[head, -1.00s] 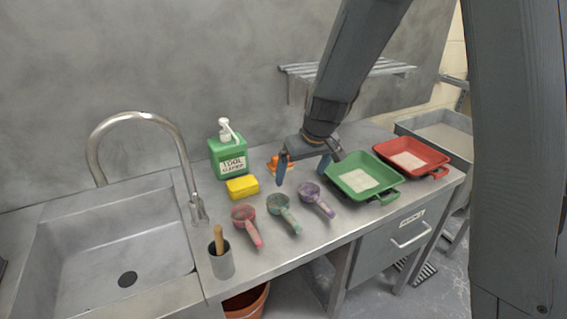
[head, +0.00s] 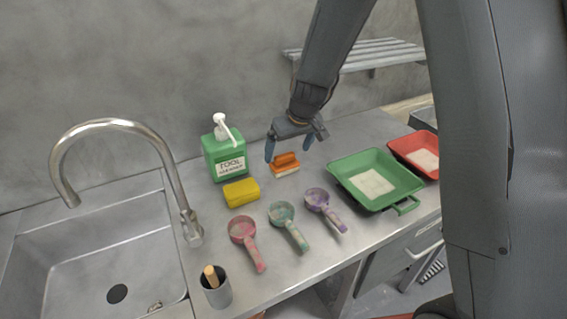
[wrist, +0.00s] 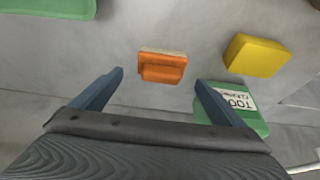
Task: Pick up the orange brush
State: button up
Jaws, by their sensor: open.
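The orange brush (head: 285,163) lies on the metal counter near the back wall, to the right of the yellow sponge. It has an orange grip and a pale lower edge. My gripper (head: 289,156) is open and empty, above and around the brush in the head view. In the wrist view the brush (wrist: 162,67) lies beyond my open fingertips (wrist: 158,78), roughly centred between them. I cannot tell the exact height of the fingers above it.
A yellow sponge (head: 241,193) and a green cleaner bottle (head: 225,157) stand left of the brush. Pink (head: 247,241), teal (head: 288,225) and purple (head: 324,207) scoops lie in front. A green tub (head: 374,184) and a red tub (head: 417,153) are to the right. A sink (head: 90,262) is at left.

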aim_at(285, 156)
jog(key=shift+p+x, duration=0.8)
jog(key=shift+x, duration=1.95)
jog(key=shift+a, duration=0.15)
jog(key=c, duration=1.2)
jog(key=shift+r+b, duration=0.6)
jog(key=shift+r, duration=4.45)
